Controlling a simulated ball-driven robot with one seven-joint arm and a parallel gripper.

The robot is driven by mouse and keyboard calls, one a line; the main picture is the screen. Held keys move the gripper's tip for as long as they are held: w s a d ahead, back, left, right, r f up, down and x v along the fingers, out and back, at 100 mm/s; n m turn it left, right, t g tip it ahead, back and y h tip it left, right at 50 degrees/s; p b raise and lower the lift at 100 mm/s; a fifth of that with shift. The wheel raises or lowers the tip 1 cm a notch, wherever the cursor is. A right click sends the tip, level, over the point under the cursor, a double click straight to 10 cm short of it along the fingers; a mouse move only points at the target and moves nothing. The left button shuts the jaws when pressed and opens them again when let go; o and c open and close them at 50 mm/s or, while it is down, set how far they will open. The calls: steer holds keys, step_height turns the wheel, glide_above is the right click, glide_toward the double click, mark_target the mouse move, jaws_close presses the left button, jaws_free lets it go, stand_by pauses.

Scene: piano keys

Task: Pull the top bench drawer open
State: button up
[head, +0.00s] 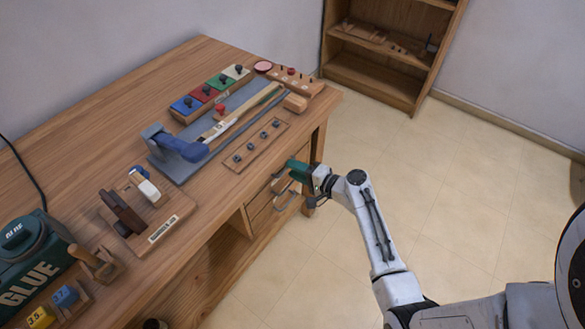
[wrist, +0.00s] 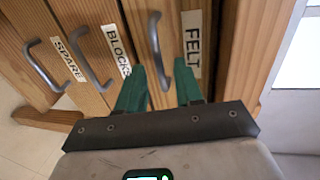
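The bench (head: 130,95) has a stack of drawers at its right end. The drawer labelled FELT (wrist: 176,20) is the rightmost in the turned wrist view and looks like the top one; it appears shut. Its grey bar handle (wrist: 157,52) lies between the two green fingers of my gripper (wrist: 162,75). The fingers are apart, with a gap on each side of the handle. In the head view my gripper (head: 290,172) is at the upper drawer front and hides much of it. Contact with the handle cannot be told.
Drawers labelled BLOCKS (wrist: 112,45) and SPARE (wrist: 68,58) lie beside it, each with a bar handle. Tools and blocks crowd the bench top. A shelf (head: 385,50) stands at the back. The tiled floor (head: 430,180) right of the bench is clear.

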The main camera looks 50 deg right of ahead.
steer(key=shift+x, duration=0.8)
steer(key=shift+c, duration=0.2)
jaws_close()
steer(key=shift+s, duration=0.1)
stand_by(0.7)
